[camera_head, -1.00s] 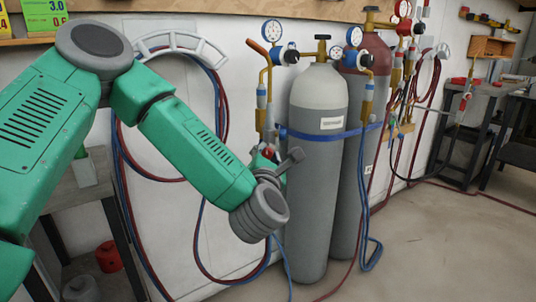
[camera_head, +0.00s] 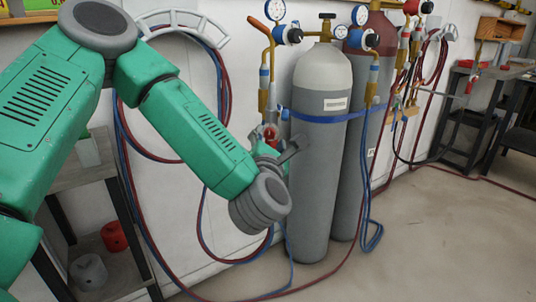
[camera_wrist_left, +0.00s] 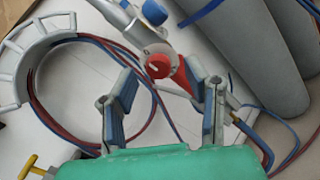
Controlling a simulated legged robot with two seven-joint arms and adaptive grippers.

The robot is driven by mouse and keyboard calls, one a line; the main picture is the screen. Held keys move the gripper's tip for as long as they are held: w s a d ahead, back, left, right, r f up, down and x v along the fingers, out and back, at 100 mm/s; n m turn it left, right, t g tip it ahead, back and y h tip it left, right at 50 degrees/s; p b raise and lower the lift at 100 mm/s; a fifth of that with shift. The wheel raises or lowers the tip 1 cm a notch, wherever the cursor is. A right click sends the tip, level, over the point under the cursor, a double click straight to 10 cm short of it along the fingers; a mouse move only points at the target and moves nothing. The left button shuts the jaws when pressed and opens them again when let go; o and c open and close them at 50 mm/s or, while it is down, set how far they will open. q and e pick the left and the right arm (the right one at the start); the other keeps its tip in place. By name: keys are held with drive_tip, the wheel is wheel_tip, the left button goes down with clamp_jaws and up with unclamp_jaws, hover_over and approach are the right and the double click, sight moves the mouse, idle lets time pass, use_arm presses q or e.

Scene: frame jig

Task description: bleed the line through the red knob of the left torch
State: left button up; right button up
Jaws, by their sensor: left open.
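The left torch hangs on the wall left of the grey cylinder. Its red knob (camera_wrist_left: 158,65) faces the left wrist camera, with the blue knob (camera_wrist_left: 154,12) farther up. In the head view the red of the torch (camera_head: 270,133) shows just above my left gripper (camera_head: 274,148), partly hidden by it. In the left wrist view my left gripper (camera_wrist_left: 157,80) is open, with one finger on each side of the red knob. I see no finger touching the knob, but the depth between them is unclear. My right gripper is not in view.
A grey cylinder (camera_head: 317,180) stands close right of my left gripper, held by a blue strap (camera_head: 322,117). A darker cylinder (camera_head: 361,150) stands behind it. Red and blue hoses (camera_head: 222,85) hang on the wall and trail below. The floor at right (camera_head: 440,240) is clear.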

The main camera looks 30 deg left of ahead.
use_arm(q)
drive_tip(key=v, duration=0.9)
drive_tip(key=shift+s+d, duration=0.15)
drive_tip(key=shift+s, duration=0.05)
drive_tip(key=shift+f, duration=0.1)
